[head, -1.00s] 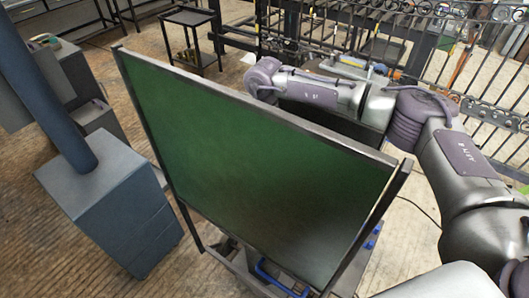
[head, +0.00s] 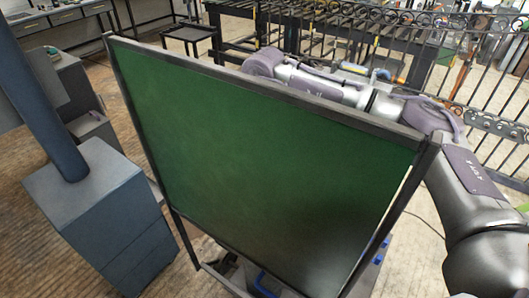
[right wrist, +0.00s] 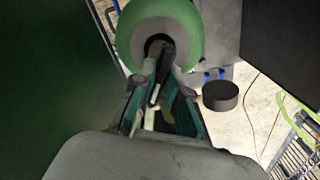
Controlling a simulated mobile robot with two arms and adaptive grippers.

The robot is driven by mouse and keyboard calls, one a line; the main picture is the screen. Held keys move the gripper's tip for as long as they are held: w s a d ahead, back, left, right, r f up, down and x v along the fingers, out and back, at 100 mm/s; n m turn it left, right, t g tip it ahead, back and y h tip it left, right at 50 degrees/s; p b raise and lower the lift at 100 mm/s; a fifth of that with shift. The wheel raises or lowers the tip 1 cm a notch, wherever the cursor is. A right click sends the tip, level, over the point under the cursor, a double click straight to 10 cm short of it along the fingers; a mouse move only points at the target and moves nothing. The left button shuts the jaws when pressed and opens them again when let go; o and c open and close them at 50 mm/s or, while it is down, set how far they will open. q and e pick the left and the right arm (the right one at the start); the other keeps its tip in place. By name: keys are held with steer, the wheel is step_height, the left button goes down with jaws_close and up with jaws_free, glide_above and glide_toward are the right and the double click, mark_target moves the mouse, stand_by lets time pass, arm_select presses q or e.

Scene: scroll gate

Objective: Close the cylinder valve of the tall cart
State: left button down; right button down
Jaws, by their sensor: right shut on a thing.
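In the right wrist view, a round green gas cylinder top (right wrist: 183,22) shows at the top, with a dark round centre. A brownish cylinder valve (right wrist: 158,46) stands out from that centre. My right gripper (right wrist: 161,70), with teal-lined fingers, is shut on the valve. The valve's turned position cannot be told. In the head view, my right arm reaches behind a green screen, which hides the gripper, the cylinder and most of its cart. My left gripper is in neither view.
The large dark-framed green screen (head: 260,165) stands close in front. A blue-grey cabinet (head: 95,200) with a post is at the left. A metal gate (head: 490,70) and a black workbench are behind. A black round object (right wrist: 220,96) is right of the gripper.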

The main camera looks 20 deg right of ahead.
steer(key=m+b, duration=0.3)
steer(key=m, duration=0.3)
steer(key=shift+m, duration=0.3)
steer(key=m+b, duration=0.1)
steer(key=m, duration=0.4)
steer(key=shift+r+b, duration=0.1)
steer(key=shift+b, duration=0.2)
steer(key=shift+w, duration=0.1)
steer(key=c, duration=1.2)
jaws_free()
step_height(320, 180, up, 12)
steer(key=shift+f, duration=0.1)
